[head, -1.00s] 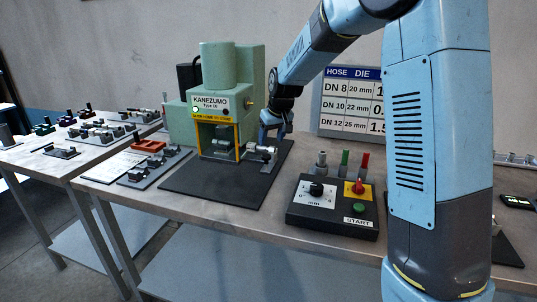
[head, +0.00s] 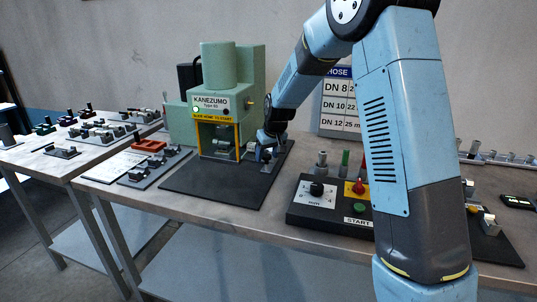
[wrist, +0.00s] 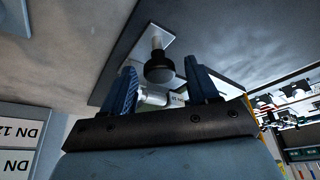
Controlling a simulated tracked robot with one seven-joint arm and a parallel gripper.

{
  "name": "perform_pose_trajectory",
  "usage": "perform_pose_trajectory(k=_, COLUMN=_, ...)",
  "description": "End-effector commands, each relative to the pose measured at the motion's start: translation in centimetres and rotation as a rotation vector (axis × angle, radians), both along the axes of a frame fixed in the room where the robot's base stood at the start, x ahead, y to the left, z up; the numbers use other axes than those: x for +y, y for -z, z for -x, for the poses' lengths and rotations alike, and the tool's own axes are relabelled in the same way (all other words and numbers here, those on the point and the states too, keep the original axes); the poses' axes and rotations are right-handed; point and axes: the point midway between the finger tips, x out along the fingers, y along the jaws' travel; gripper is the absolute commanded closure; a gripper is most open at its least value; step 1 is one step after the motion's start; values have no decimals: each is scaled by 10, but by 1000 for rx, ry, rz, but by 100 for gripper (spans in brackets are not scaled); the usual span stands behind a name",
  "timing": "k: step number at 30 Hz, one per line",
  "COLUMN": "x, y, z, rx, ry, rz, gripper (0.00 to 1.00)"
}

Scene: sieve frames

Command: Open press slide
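The green press (head: 218,75) stands on a dark mat on the table, with a yellow-edged opening (head: 219,140) low in its front. My gripper (head: 266,148) is at the right of this opening, low over the mat, and covers most of the slide's handle end in the head view. In the wrist view my gripper (wrist: 162,88) is open, with its blue fingers apart. A black knob (wrist: 160,68) on a pale stem shows between the fingers. A silver cylinder (wrist: 154,97) also shows between them. I cannot tell whether either finger touches the knob.
A control box (head: 330,205) with a dial, a red knob and a green START button stands right of the mat. Colored pins (head: 344,163) stand behind it. Racks of small dies (head: 155,165) lie to the left. The mat's front (head: 215,190) is clear.

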Motion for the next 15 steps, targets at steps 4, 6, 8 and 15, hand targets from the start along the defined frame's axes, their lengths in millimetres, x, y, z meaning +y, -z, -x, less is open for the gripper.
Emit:
perform_pose_trajectory(k=4, x=0, y=0, z=0, rx=0, ry=0, rz=0, gripper=56)
perform_pose_trajectory(k=6, x=0, y=0, z=0, rx=0, ry=0, rz=0, gripper=62)
perform_pose_trajectory(k=8, x=0, y=0, z=0, rx=0, ry=1, rz=0, gripper=68)
perform_pose_trajectory(k=15, x=0, y=0, z=0, rx=0, ry=1, rz=0, gripper=91)
